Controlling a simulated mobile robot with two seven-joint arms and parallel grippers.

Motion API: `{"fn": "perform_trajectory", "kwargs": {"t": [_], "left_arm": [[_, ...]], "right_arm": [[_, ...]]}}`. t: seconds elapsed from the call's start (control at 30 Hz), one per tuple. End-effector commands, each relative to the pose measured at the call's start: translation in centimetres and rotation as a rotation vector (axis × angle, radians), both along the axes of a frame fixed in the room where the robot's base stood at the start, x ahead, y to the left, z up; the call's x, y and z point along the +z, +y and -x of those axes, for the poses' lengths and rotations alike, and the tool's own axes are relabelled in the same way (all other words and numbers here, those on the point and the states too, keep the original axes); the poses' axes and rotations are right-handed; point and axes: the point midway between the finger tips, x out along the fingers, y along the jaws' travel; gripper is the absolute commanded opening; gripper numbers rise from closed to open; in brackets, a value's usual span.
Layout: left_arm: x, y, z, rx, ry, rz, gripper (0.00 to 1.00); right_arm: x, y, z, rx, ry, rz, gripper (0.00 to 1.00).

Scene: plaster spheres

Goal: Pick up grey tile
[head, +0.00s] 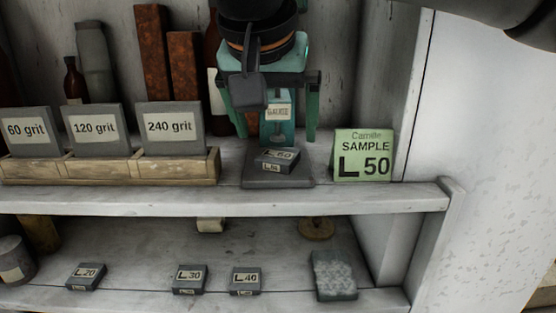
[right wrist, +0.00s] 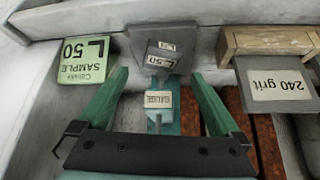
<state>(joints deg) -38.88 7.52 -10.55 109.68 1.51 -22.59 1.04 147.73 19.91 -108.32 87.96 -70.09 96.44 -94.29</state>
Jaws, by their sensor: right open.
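A small grey tile (head: 277,158) marked L.50 lies on the dark base (head: 262,183) of the gauge, on the upper shelf. The tile also shows in the right wrist view (right wrist: 163,55). My right gripper (head: 276,130) is open and empty behind and above the tile, with its fingers spread to either side of the green gauge column (head: 270,130). In the right wrist view, the open fingers (right wrist: 160,76) point toward the tile without touching it. More grey tiles lie on the lower shelf: L.20 (head: 86,276), L.30 (head: 190,279) and L.40 (head: 246,280). My left gripper is not seen.
A green sample card (head: 363,155) marked L 50 stands right of the gauge. A wooden rack (head: 110,167) with grit blocks stands left. Bottles and rusty bars (head: 152,60) are behind. A mottled grey block (head: 334,275) lies on the lower shelf. A white side panel (head: 390,90) bounds the right.

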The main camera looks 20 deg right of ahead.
Motion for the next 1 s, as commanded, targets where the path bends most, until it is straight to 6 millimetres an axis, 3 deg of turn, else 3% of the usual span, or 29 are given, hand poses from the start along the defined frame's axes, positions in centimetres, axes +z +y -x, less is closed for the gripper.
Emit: {"fn": "perform_trajectory", "kwargs": {"t": [0.4,0.7,1.0], "left_arm": [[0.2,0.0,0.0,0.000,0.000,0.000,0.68],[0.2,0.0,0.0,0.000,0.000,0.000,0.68],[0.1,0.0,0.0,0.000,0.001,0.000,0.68]], "right_arm": [[-4.2,-1.1,-2.4,-0.001,0.002,0.000,1.00],[-4.7,-1.2,-2.8,0.000,0.001,-0.002,1.00],[-4.7,-1.2,-2.7,0.000,0.001,-0.002,0.67]]}}
